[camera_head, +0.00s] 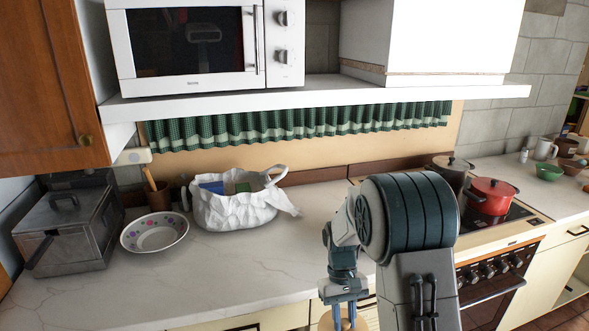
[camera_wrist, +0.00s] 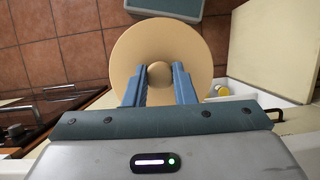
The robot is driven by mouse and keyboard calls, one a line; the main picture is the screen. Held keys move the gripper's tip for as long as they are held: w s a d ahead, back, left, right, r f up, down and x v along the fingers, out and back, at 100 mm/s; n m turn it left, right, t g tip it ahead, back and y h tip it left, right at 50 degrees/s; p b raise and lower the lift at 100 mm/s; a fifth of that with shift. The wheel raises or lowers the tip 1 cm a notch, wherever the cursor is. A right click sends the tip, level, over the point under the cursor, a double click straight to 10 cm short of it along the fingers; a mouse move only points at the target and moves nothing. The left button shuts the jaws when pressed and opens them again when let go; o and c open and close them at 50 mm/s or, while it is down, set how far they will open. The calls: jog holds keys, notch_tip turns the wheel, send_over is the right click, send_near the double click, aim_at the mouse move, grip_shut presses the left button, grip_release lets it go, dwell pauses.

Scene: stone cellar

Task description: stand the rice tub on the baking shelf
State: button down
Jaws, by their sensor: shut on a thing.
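The rice tub shows in the wrist view as a round tan lid (camera_wrist: 127,52) with a small knob (camera_wrist: 159,74), seen from above; its sides are hidden. My gripper (camera_wrist: 159,85) is shut with one blue finger on each side of the knob. In the head view my gripper (camera_head: 344,290) hangs in front of the counter's front edge, low in the picture. A bit of the tan tub (camera_head: 343,324) shows below it, cut off by the frame. A white wall shelf (camera_head: 330,94) runs above the counter; I cannot tell whether it is the baking shelf.
A microwave (camera_head: 190,45) and a white box (camera_head: 430,35) occupy the wall shelf. The counter (camera_head: 235,268) holds a metal bread bin (camera_head: 70,235), a bowl (camera_head: 154,233) and a white bag (camera_head: 235,210). Pots, including a red one (camera_head: 490,197), stand on the stove. The counter's middle is clear.

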jog(key=d+f+m, duration=0.1)
jog(key=f, duration=0.1)
jog(key=w+d+f+m, duration=0.1)
jog(key=f, duration=0.2)
jog(key=w+d+f, duration=0.1)
jog(key=f, duration=0.1)
jog(key=shift+w+f+m+y, duration=0.2)
jog(key=shift+f+m+y, duration=0.1)
jog(key=shift+m+y, duration=0.1)
jog(key=shift+d, duration=0.1)
